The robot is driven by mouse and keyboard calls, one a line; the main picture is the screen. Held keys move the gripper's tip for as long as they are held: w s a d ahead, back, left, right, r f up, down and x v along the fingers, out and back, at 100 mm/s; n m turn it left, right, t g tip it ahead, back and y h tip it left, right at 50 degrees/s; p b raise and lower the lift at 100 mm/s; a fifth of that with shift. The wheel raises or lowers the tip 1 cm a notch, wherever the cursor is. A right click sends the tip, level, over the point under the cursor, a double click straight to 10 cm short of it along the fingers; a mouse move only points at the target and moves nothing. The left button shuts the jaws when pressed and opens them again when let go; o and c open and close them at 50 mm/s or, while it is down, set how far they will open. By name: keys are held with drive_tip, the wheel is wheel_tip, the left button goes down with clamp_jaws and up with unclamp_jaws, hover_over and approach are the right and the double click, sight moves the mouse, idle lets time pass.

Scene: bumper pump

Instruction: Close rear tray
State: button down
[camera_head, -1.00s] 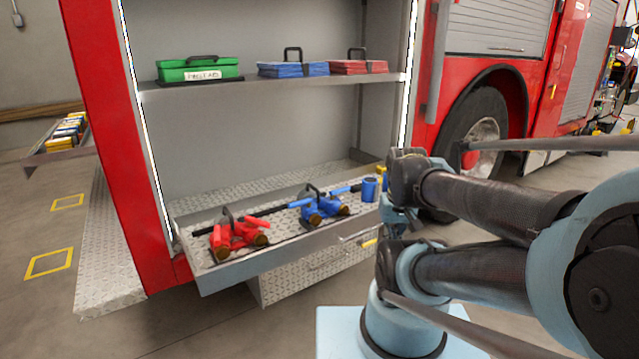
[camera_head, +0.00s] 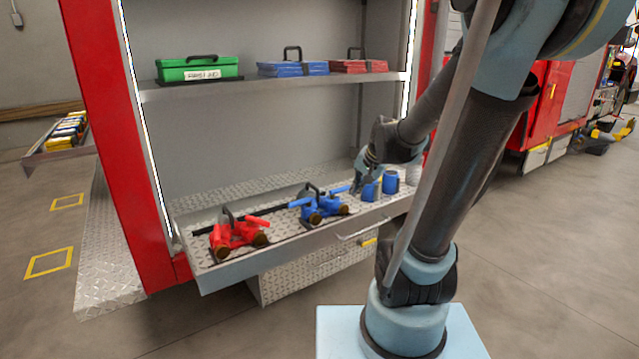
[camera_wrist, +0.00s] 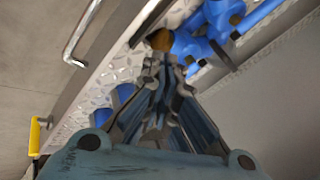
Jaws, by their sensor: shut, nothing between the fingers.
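The rear tray (camera_head: 247,265) is a metal drawer standing out from the lower part of the red truck's compartment. Its bar handle (camera_head: 362,229) is on the front face and also shows in the wrist view (camera_wrist: 78,38). A red nozzle fitting (camera_head: 236,236) and a blue nozzle fitting (camera_head: 320,207) lie in the tray, with blue cylinders (camera_head: 390,182) at its right end. My gripper (camera_head: 358,188) is shut and empty, over the tray's right part behind the handle. In the wrist view my fingertips (camera_wrist: 163,66) point at the blue fitting; contact cannot be told.
A shelf (camera_head: 270,86) above the tray holds a green case (camera_head: 198,69), a blue case (camera_head: 293,69) and a red case (camera_head: 358,66). A diamond-plate step (camera_head: 108,255) is at the left. The floor in front of the tray is clear.

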drive_tip(key=w+a+m, duration=0.1)
drive_tip(key=w, duration=0.3)
drive_tip(key=w+a+m+t+y, duration=0.1)
drive_tip(key=w, duration=0.3)
drive_tip(key=w+a+m, duration=0.1)
drive_tip(key=w, duration=0.3)
drive_tip(key=shift+w+a+f+t, duration=0.15)
drive_tip(key=shift+a+f+t, duration=0.1)
drive_tip(key=shift+f+t, duration=0.1)
drive_tip(key=w+a+f+m+y, duration=0.1)
drive_tip(key=w+a+f+m, duration=0.1)
drive_tip(key=w, duration=0.4)
approach(316, 183)
drive_tip(key=shift+m+t, duration=0.35)
drive_tip(key=shift+m, duration=0.05)
wheel_tip(316, 183, down, 4)
drive_tip(key=shift+s+a+f, duration=0.1)
drive_tip(key=shift+f, duration=0.15)
drive_tip(key=shift+w+a, duration=0.65)
drive_tip(key=shift+w, duration=0.25)
drive_tip(key=shift+w+a, duration=0.45)
drive_tip(key=shift+w, duration=0.3)
